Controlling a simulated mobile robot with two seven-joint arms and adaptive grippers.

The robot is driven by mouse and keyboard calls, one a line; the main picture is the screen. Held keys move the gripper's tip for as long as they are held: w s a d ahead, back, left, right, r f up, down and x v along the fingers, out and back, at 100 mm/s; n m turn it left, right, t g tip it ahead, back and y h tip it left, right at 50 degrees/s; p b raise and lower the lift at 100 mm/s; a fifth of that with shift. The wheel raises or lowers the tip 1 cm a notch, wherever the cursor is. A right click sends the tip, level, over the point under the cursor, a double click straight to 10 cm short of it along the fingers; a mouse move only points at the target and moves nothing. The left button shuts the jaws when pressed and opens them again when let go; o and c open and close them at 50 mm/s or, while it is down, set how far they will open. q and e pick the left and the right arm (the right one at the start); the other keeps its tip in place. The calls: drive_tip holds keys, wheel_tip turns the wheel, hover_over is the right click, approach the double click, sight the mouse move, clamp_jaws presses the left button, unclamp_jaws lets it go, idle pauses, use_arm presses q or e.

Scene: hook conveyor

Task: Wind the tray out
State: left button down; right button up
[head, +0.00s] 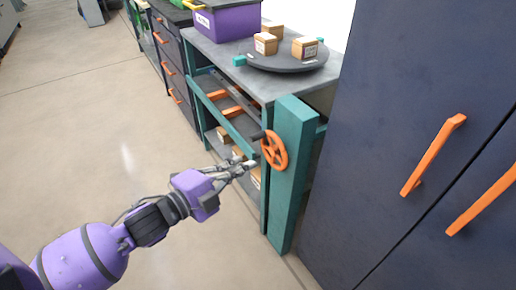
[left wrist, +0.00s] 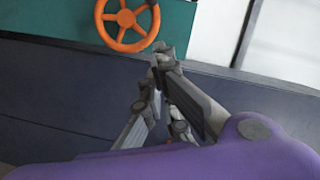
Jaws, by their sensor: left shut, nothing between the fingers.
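An orange spoked handwheel (head: 274,151) is mounted on the teal post (head: 290,180) at the front of the workbench. It also shows at the top of the left wrist view (left wrist: 127,20). My left gripper (head: 253,163) is shut and empty, with its fingertips just left of the wheel in the head view. In the left wrist view the fingertips (left wrist: 163,52) are just below and right of the wheel rim. I cannot tell whether they touch it. A round dark turntable tray (head: 287,62) on the bench top carries several small boxes. My right gripper is not in view.
A purple bin (head: 226,20) stands on the bench top (head: 222,53). Boxes sit on the shelves below. A dark cabinet with orange handles (head: 433,155) stands close on the right. Drawers (head: 172,70) are farther back. The floor (head: 90,130) at left is clear.

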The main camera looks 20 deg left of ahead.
use_arm(q)
approach(272, 138)
drive_tip(key=w+d+r, duration=0.1)
drive_tip(key=w+d, duration=0.1)
drive_tip(key=d, duration=0.3)
drive_tip(key=shift+w+a+f, duration=0.3)
drive_tip(key=shift+w+a, duration=0.2)
drive_tip(key=shift+a, duration=0.05)
drive_tip(key=shift+w+a+f, duration=0.3)
drive_tip(key=shift+w+a, duration=0.2)
drive_tip(key=shift+a, duration=0.1)
drive_tip(key=shift+w+a+f, duration=0.15)
drive_tip(key=shift+w+a, duration=0.1)
drive_tip(key=shift+a, duration=0.05)
